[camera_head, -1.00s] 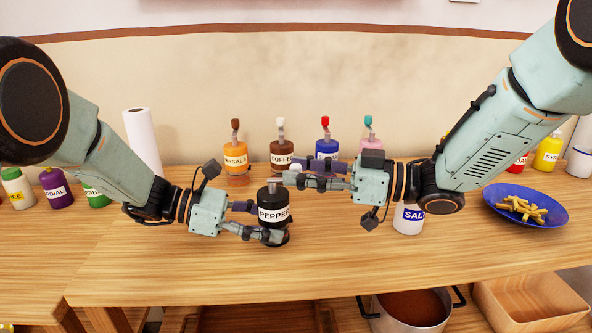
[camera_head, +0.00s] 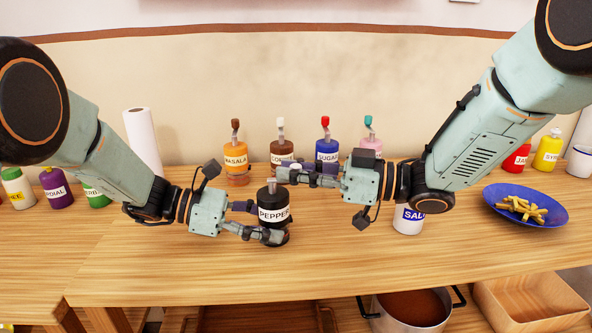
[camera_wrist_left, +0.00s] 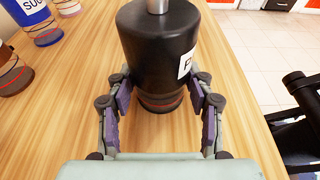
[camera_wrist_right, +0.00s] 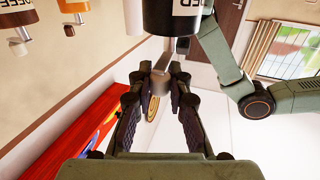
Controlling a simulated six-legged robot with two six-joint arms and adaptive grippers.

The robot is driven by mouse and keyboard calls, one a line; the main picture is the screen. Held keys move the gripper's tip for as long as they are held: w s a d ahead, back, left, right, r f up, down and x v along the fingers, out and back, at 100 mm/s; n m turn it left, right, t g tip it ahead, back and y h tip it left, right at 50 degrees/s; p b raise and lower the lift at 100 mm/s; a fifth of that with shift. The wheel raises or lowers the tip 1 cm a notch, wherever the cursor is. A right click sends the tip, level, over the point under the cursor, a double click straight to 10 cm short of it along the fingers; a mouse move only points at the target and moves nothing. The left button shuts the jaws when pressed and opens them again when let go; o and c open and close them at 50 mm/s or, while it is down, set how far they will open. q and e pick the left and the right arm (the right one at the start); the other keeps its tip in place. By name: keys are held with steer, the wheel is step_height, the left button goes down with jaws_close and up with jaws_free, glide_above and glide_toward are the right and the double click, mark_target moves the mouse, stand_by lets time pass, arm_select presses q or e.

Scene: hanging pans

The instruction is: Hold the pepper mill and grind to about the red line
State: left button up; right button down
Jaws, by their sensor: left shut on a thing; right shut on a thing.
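The black pepper mill (camera_head: 273,214) stands upright on the wooden table, its PEPPER label facing my head camera. My left gripper (camera_head: 262,224) is shut around its lower body; the left wrist view shows the mill (camera_wrist_left: 158,45) between the fingers. Below the black body, a narrower base has a red line (camera_wrist_left: 160,98); the fill level is unclear. My right gripper (camera_head: 287,174) is shut at the mill's top, on the crank's grey knob (camera_wrist_right: 160,82), which shows between its fingers in the right wrist view. The mill's top is partly hidden by the right fingers.
Masala (camera_head: 236,157), coffee (camera_head: 281,150) and sugar (camera_head: 326,150) grinders stand behind. A salt jar (camera_head: 408,222) stands under my right arm, with a blue plate of fries (camera_head: 552,215) to its right. The front of the table is clear.

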steer(key=shift+t, duration=0.3)
steer(key=m+t+h, duration=0.1)
steer(key=s+m+t+h, duration=0.1)
steer(key=m+t, duration=0.1)
steer(key=m+t+h, duration=0.1)
steer(key=t, duration=0.1)
steer(key=shift+s+a, duration=0.25)
steer(key=shift+m+t+h, duration=0.3)
steer(key=shift+m, duration=0.1)
steer(key=shift+d, duration=0.1)
steer(key=c, duration=1.2)
jaws_free()
